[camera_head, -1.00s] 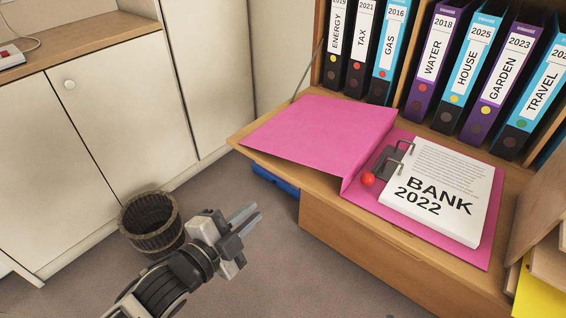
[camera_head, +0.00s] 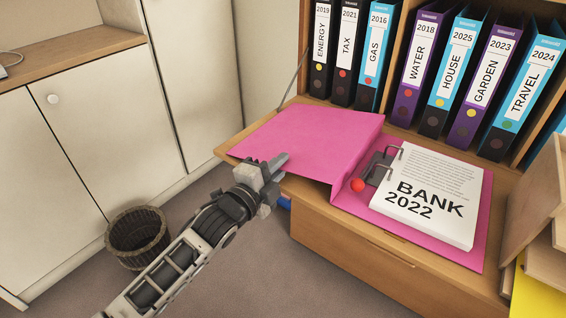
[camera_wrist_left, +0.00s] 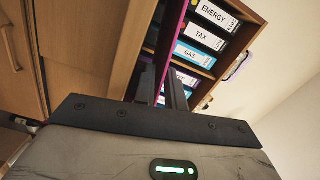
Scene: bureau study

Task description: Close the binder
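The pink binder lies open on the wooden desk flap. My left gripper (camera_head: 280,162) is at the cover's near edge. In the left wrist view its two fingers (camera_wrist_left: 162,88) stand apart, with the cover's thin pink edge (camera_wrist_left: 176,38) seen running between them. Contact cannot be told. My right gripper is not in view.
Upright binders (camera_head: 425,70) line the shelf behind the flap. A wooden bucket (camera_head: 138,236) stands on the floor at left, by white cabinets (camera_head: 95,130). Wooden pieces (camera_head: 535,200) and a yellow item (camera_head: 538,292) are at the right edge.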

